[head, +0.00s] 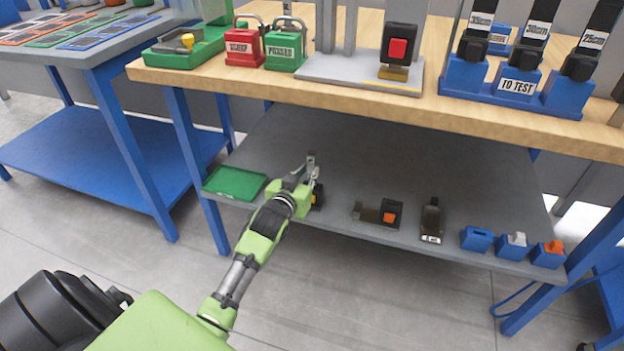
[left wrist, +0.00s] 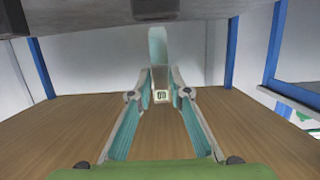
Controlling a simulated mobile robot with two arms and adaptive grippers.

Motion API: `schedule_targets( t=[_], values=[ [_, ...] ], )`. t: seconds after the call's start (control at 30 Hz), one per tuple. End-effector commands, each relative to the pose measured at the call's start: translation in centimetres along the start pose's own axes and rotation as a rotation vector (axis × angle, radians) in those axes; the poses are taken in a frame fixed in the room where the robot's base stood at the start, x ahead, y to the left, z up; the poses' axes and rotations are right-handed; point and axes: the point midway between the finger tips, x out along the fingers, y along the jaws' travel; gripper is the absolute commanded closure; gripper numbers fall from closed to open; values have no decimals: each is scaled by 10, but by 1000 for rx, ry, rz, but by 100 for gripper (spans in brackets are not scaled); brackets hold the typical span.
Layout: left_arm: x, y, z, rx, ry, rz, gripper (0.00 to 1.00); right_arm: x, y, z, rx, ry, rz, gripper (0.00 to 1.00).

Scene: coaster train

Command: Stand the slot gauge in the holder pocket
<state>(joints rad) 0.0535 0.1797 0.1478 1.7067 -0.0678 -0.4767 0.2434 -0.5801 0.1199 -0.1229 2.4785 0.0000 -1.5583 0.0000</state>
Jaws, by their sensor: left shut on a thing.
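My left gripper (head: 310,170) is over the left part of the grey lower shelf and is shut on a slim upright piece, likely the slot gauge (head: 311,157). In the left wrist view the fingers (left wrist: 160,92) close on this pale, flat strip (left wrist: 158,48), with a small white label between the fingertips. Three small blue blocks stand at the shelf's right end. The leftmost block (head: 477,239) shows a dark slot in its top and looks empty; it may be the holder. The middle block (head: 513,246) holds a grey piece, the right block (head: 548,254) an orange-topped one. My right gripper is out of view.
A green tray (head: 235,184) lies left of the gripper on the shelf (head: 370,170). A black-and-orange buckle (head: 388,214) and a dark buckle part (head: 431,220) lie between gripper and blue blocks. The wooden tabletop (head: 450,110) overhangs the shelf; blue legs stand at its sides.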

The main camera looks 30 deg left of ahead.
Motion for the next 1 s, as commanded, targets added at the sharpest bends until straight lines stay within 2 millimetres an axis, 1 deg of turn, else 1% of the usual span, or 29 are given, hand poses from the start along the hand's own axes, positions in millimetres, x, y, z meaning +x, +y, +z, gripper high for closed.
schedule_targets(
  t=[0.03,0.2,0.5,1.0],
  values=[
    [0,0,-3,0,6,0,100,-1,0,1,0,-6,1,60],
    [0,0,-4,0,6,0,100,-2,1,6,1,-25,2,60],
    [-1,0,-4,0,5,1,100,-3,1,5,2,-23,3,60],
    [-29,0,2,0,5,1,100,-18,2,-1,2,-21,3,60]
  ],
)
